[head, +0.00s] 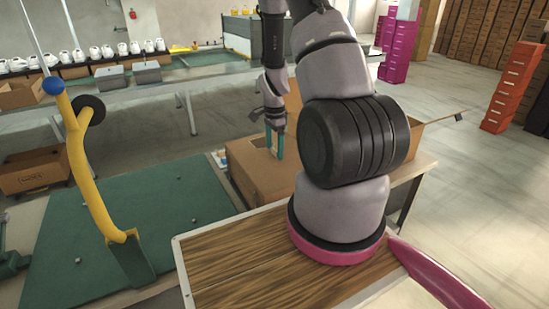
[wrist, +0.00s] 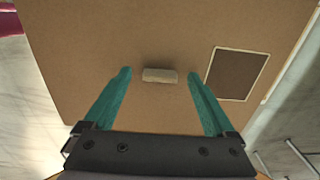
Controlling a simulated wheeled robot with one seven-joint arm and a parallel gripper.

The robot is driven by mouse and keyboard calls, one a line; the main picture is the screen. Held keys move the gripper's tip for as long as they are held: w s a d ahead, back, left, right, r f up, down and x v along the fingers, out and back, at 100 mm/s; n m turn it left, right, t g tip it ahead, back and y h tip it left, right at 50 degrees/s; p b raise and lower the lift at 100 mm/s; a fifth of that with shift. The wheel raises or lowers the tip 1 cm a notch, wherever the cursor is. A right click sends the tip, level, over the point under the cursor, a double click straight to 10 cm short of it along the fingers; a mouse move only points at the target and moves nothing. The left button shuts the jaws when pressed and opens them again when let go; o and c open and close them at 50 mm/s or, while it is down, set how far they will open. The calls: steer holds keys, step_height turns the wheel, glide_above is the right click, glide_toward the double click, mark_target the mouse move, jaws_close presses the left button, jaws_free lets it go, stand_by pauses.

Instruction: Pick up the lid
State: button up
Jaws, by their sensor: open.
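A brown cardboard surface that looks like the lid (wrist: 100,50) fills most of the wrist view. It bears a small pale block like a handle (wrist: 159,76) in the middle and a dark square label (wrist: 237,73) at right. In the head view the cardboard piece (head: 256,172) lies left of my arm, partly hidden by it. My gripper (head: 275,144) is open with its teal fingers over the cardboard. In the wrist view my gripper (wrist: 159,78) has one fingertip on each side of the handle, with gaps. I cannot tell how high the tips are above the cardboard.
My arm hides much of the work table (head: 410,176) and the cardboard at right. A yellow post (head: 90,180) stands at left by a green mat (head: 165,215). White shoes (head: 100,52) line the back bench. Orange boxes (head: 512,88) are stacked at right; floor between is clear.

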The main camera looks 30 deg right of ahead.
mark_target(274, 149)
steer(key=shift+c, duration=0.3)
jaws_close()
step_height(274, 149, up, 10)
